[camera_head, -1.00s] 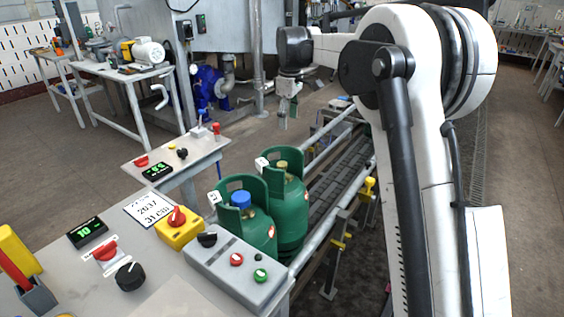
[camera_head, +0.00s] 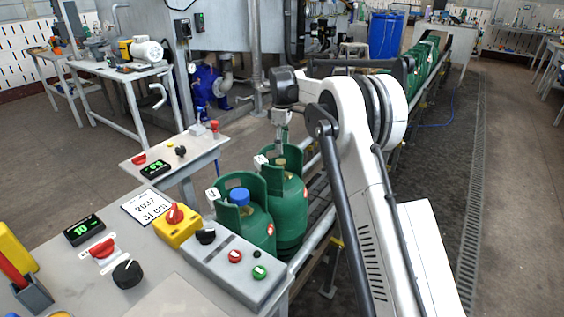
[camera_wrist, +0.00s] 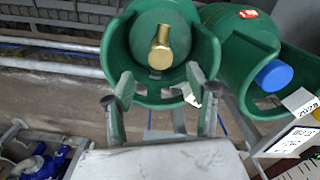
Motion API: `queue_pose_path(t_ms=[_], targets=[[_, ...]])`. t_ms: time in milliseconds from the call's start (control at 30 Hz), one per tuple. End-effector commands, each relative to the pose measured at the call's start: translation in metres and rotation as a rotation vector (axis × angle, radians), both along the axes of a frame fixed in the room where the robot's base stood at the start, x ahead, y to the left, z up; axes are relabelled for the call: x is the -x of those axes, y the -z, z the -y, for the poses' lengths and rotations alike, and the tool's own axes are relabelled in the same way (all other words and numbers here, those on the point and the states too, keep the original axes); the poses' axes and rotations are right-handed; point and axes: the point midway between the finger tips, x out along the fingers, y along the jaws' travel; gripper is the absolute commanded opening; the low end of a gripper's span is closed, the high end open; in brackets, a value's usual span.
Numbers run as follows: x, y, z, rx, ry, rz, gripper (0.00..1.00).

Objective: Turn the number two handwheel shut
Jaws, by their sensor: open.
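Two green gas cylinders stand side by side at the near end of the conveyor. One (camera_head: 293,218) has a bare brass valve (camera_head: 281,165) inside its collar; this valve is at the top centre of the wrist view (camera_wrist: 160,47). The nearer one (camera_head: 257,228) has a blue cap (camera_head: 239,196), at the right of the wrist view (camera_wrist: 273,75). My gripper (camera_head: 280,150) hangs just above the brass-valve cylinder. In the wrist view my gripper (camera_wrist: 160,84) is open and empty, its fingers at the collar's edge below the valve. I cannot make out a handwheel marked two.
A grey control box (camera_head: 234,267) with red and green buttons and a yellow switch box (camera_head: 177,224) stand on the near bench beside the cylinders. A small table (camera_head: 200,150) is behind it. More green cylinders (camera_head: 425,62) stand along the conveyor at the back.

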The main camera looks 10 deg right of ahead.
Motion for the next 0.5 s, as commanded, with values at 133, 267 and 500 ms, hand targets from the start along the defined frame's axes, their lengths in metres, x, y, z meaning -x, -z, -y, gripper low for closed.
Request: queue_pose_path(t_ms=[133,267,500], targets=[[0.0,0.029,0.0,0.0,0.0,0.0,0.53],[0.0,0.049,0.0,0.0,0.0,0.0,0.53],[0.0,0.069,0.0,0.0,0.0,0.0,0.53]])
